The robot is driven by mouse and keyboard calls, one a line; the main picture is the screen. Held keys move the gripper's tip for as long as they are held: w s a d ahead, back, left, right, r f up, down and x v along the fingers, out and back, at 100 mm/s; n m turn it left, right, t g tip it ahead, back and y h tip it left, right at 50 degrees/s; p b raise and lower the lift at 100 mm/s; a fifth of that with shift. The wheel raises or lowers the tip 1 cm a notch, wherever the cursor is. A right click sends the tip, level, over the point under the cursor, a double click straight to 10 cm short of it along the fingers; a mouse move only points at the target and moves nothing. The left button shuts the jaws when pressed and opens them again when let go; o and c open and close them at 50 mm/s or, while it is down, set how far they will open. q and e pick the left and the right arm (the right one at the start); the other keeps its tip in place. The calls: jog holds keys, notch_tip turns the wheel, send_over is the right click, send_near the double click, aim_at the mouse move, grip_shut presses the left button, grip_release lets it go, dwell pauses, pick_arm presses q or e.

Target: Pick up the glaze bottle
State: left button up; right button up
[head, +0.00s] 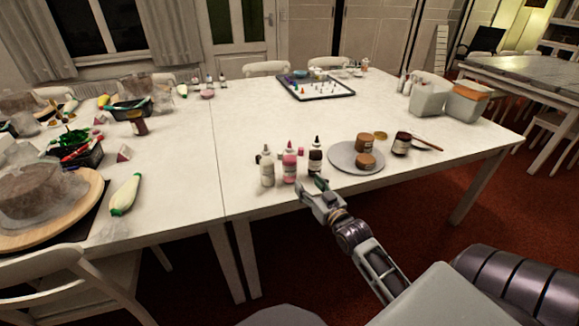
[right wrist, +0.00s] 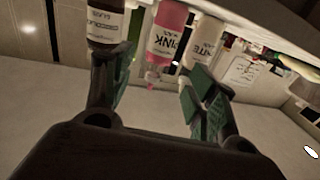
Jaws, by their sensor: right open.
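Three bottles stand in a row near the table's front edge: a white one (head: 267,170), a pink one (head: 289,165) and a dark brown one (head: 315,160). I cannot tell which is the glaze bottle. In the right wrist view they appear upside down: dark (right wrist: 104,22), pink (right wrist: 168,32), white (right wrist: 205,38). My right gripper (head: 312,188) is open and empty, just in front of the pink and dark bottles. In the wrist view its green-padded fingers (right wrist: 155,88) are spread with the pink bottle beyond the gap. My left gripper is not in view.
A grey round board (head: 345,157) with brown jars (head: 365,161) lies right of the bottles, with a dark jar (head: 401,144) beside it. A green-and-white bottle (head: 126,195) lies at left. The table's middle is mostly clear.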

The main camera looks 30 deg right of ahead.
aim_at(294, 167)
jog(key=shift+w+d, duration=0.15)
jog(key=shift+w, duration=1.85)
jog(key=shift+w+b, duration=0.35)
jog(key=shift+w, duration=0.55)
jog(key=shift+w+d, duration=0.1)
jog(key=shift+w, duration=1.15)
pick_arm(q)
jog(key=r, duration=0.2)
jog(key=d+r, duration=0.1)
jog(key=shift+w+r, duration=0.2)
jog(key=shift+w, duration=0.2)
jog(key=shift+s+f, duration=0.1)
pick_arm(e)
jog(key=shift+w, duration=0.1)
